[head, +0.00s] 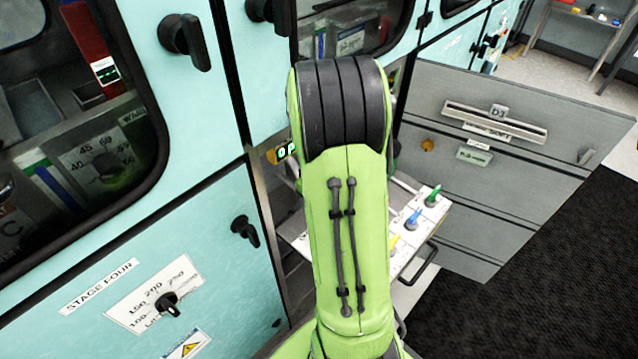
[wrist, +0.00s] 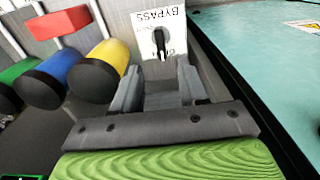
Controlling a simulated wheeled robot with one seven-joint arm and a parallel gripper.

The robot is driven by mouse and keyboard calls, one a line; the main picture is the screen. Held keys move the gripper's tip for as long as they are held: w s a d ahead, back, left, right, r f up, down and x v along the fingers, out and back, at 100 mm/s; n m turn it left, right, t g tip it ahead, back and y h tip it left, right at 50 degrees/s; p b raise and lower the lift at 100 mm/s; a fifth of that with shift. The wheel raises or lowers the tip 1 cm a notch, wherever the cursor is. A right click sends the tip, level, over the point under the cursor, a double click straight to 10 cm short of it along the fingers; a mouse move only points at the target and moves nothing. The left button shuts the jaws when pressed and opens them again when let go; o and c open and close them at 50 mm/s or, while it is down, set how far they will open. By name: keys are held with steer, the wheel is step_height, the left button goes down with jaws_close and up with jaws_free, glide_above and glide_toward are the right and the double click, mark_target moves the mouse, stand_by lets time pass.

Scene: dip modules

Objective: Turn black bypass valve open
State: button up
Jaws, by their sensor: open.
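The black bypass valve (wrist: 160,44) is a small dark handle on a white plate (wrist: 148,37) marked BYPASS, at the top middle of the wrist view. The handle points roughly along the picture's vertical. My gripper (wrist: 160,80) is open and empty, its two grey fingers pointing toward the plate. The handle shows just beyond the gap between the fingertips; I cannot tell whether they touch it. In the head view my green arm hides the gripper and the bypass valve.
Yellow (wrist: 105,65), blue (wrist: 65,78) and green cylinders with black ends, and a red block (wrist: 58,27), stand left of the fingers. A teal panel (wrist: 260,60) lies close on the right. The head view shows a pulled-out tray (head: 408,262) with coloured knobs and a grey drawer front (head: 480,190).

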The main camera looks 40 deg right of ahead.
step_height(320, 180, up, 6)
steer(key=p, duration=0.1)
stand_by(0.4)
